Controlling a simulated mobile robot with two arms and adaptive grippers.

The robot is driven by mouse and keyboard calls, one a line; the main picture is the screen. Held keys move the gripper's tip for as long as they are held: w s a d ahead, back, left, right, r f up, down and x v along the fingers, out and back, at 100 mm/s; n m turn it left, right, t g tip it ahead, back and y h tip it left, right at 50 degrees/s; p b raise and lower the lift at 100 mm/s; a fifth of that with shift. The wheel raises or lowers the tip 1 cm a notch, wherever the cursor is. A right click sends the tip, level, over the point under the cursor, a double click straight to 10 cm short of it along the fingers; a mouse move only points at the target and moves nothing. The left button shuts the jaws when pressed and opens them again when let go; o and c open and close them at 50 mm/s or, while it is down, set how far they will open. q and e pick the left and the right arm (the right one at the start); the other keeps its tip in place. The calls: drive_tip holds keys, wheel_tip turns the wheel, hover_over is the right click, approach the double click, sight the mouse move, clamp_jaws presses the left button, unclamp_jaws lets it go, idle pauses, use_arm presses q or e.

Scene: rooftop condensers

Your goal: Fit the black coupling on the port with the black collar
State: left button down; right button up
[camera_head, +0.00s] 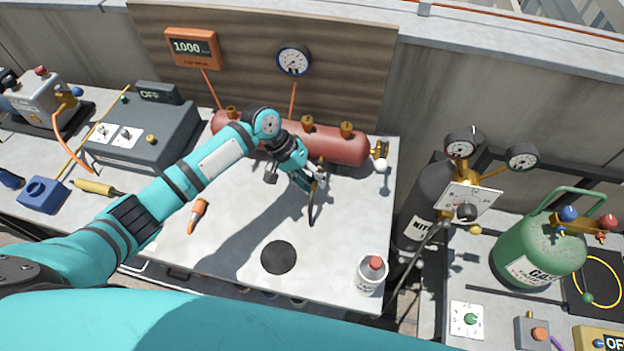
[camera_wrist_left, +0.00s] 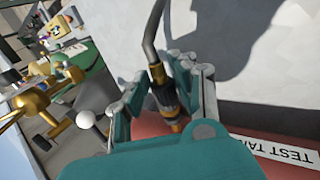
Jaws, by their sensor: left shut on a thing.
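My left gripper (camera_head: 318,180) is over the work table, just in front of the red tank (camera_head: 340,148). In the left wrist view its fingers (camera_wrist_left: 168,95) are shut on the black coupling (camera_wrist_left: 158,74), which has a brass end and a grey hose running up from it. The brass end points toward the red tank (camera_wrist_left: 160,128), apparently apart from it. In the head view the hose (camera_head: 311,210) hangs below the gripper.
A brass valve with a white ball (camera_head: 381,165) is at the tank's right end. A grey OFF box (camera_head: 145,135) stands left. The table's middle is mostly clear.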

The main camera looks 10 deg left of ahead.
use_arm(q)
drive_tip(key=shift+w, duration=0.5)
idle(0.4)
drive_tip(key=c, duration=1)
unclamp_jaws()
drive_tip(key=s+p, duration=0.2)
drive_tip(key=p, duration=0.1)
drive_tip(key=shift+s+r, duration=0.15)
drive_tip(key=shift+s, duration=0.25)
drive_tip(key=s+p, duration=0.3)
drive_tip(key=shift+s, duration=0.15)
drive_tip(key=shift+s+p, duration=0.55)
drive_tip(key=shift+s, duration=0.2)
drive_tip(key=shift+f, duration=0.2)
